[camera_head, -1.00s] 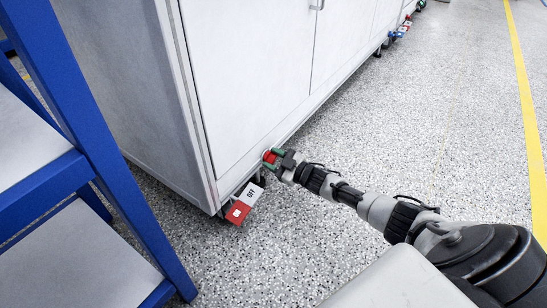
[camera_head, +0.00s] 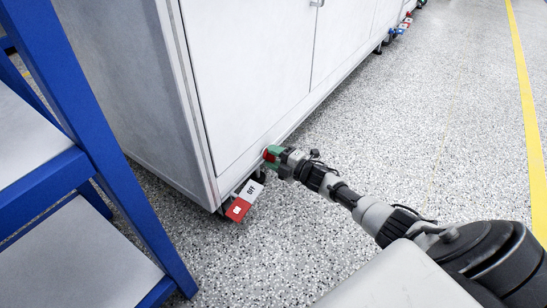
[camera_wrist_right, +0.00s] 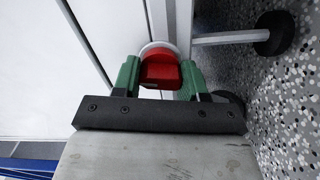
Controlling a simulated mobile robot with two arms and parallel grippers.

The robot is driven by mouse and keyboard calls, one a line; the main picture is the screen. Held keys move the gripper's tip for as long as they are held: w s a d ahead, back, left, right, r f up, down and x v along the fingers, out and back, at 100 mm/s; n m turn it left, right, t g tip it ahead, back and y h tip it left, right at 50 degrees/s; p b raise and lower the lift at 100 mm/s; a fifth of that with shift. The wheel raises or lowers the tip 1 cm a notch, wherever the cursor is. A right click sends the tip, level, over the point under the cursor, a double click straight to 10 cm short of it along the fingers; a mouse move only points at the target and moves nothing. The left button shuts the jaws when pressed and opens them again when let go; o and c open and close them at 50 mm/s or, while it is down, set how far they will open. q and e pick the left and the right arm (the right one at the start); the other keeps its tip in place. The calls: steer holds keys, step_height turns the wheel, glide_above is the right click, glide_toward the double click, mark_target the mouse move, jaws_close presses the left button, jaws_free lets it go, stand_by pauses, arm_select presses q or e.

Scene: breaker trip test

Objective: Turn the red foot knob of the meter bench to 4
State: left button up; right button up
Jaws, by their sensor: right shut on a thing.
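The red foot knob (camera_wrist_right: 160,70) sits low on the front of the white meter bench (camera_head: 250,70), with a pale ring behind it in the right wrist view. My right gripper (camera_head: 272,154) reaches it from the right in the head view. In the right wrist view its green fingers (camera_wrist_right: 160,78) stand on both sides of the knob, shut on it. The knob's marks cannot be read, so its setting is not visible. In the head view the gripper mostly covers the knob. My left gripper is not in view.
A red and white lever plate (camera_head: 240,204) marked with letters sticks out near the bench's front corner foot, just left of my gripper. A blue-framed shelf (camera_head: 110,150) stands at the left. Other coloured parts (camera_head: 398,30) line the bench farther back. The speckled floor at right is clear.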

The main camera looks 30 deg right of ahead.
steer(key=shift+n, duration=0.9)
steer(key=o, duration=0.9)
steer(key=shift+s, duration=0.1)
steer(key=shift+s+d+p, duration=0.15)
steer(key=shift+s+p, duration=0.15)
steer(key=shift+p, duration=0.05)
steer(key=p+v, duration=0.5)
steer(key=v, duration=0.5)
steer(key=shift+f, duration=0.1)
